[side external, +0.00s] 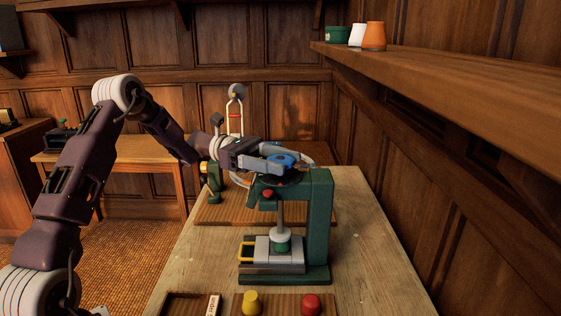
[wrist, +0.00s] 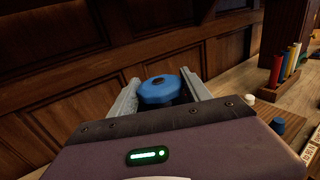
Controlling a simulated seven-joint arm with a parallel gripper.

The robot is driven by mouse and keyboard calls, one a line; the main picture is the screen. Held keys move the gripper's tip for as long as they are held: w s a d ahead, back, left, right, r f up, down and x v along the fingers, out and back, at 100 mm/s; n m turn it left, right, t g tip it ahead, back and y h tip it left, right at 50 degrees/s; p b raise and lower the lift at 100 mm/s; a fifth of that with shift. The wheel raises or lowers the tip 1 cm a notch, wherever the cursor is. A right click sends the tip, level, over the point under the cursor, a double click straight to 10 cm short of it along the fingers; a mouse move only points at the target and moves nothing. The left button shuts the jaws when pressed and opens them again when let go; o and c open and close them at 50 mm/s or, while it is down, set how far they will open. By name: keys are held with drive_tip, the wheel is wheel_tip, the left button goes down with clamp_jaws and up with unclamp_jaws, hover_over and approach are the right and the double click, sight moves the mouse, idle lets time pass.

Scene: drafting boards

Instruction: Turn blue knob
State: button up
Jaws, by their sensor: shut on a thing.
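The blue knob (side external: 284,159) sits on top of the green press (side external: 321,215) in the side external view. In the wrist view the blue knob (wrist: 160,90) is round and lies between my two grey fingers. My gripper (side external: 283,161) reaches the knob from the left, roughly level. My gripper (wrist: 160,88) is shut on the blue knob, with one finger on each side of it. The knob's lower part is hidden by the fingers and the gripper body.
The press stands on a wooden table with a yellow knob (side external: 251,302) and a red knob (side external: 311,304) in front. A shelf (side external: 460,90) runs along the right wall. In the wrist view, a rack (wrist: 270,92) of coloured sticks stands at the right.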

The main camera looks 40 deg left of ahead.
drive_tip(key=o, duration=1.4)
drive_tip(key=shift+c, duration=0.2)
drive_tip(key=v, duration=0.7)
